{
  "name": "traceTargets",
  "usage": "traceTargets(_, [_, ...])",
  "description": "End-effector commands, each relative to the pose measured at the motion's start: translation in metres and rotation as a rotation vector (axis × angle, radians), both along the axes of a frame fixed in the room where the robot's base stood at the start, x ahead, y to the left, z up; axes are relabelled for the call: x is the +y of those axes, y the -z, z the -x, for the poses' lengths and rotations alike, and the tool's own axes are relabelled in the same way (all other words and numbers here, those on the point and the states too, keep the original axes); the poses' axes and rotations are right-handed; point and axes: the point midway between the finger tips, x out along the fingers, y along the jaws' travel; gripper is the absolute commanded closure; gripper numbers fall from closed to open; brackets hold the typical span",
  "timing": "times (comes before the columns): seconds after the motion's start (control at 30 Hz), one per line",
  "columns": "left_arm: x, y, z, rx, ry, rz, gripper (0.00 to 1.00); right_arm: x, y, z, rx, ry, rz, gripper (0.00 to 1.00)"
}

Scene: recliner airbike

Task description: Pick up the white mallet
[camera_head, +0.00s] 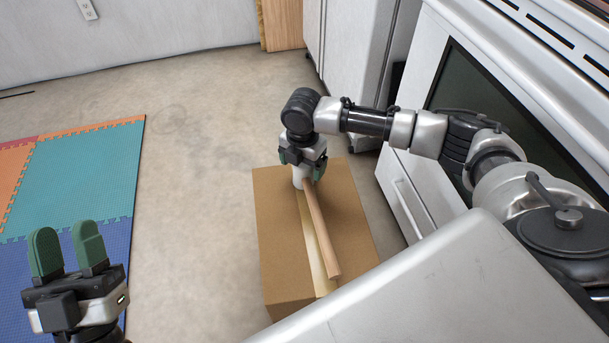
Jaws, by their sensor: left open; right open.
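The white mallet (298,178) lies on top of a cardboard box (274,235). Its white head is partly hidden under my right gripper, and its wooden handle (322,235) runs toward the near right edge of the box. My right gripper (302,172) points down at the mallet's head, with its green fingers at the head and the near end of the handle. The fingers are open; I cannot tell whether they touch the mallet. My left gripper (68,252) is open and empty at the lower left, with its two green fingers pointing up, away from the box.
A colourful foam mat (85,175) covers the floor at the left. White cabinets (355,50) and an oven (470,85) stand close behind and right of the box. Bare floor (195,200) lies between mat and box.

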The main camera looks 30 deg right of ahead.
Motion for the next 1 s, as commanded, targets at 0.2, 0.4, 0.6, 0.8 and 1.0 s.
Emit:
traceTargets(0.2, [0.0,-0.0002,-0.0001,0.0,0.0,0.0,0.57,0.0002,-0.0001,0.0001,0.0,0.0,0.0,0.21])
traceTargets(0.4, [-0.0001,0.0,-0.0002,0.001,0.0,0.0,0.57,0.0002,-0.0002,0.0001,0.0,0.0,0.0,0.51])
traceTargets(0.6, [0.0,0.0001,-0.0002,0.002,-0.001,-0.001,0.57,0.0002,-0.0002,0.0001,0.0,0.0,0.0,0.82])
traceTargets(0.8, [0.0001,0.0,-0.0003,0.002,-0.001,-0.001,0.57,0.0003,-0.0013,-0.0004,-0.002,0.0,-0.001,0.85])
traceTargets(1.0, [-0.0003,0.0005,-0.0021,0.02,-0.001,-0.006,0.57,0.0002,-0.0047,-0.0006,-0.002,0.0,-0.001,0.85])
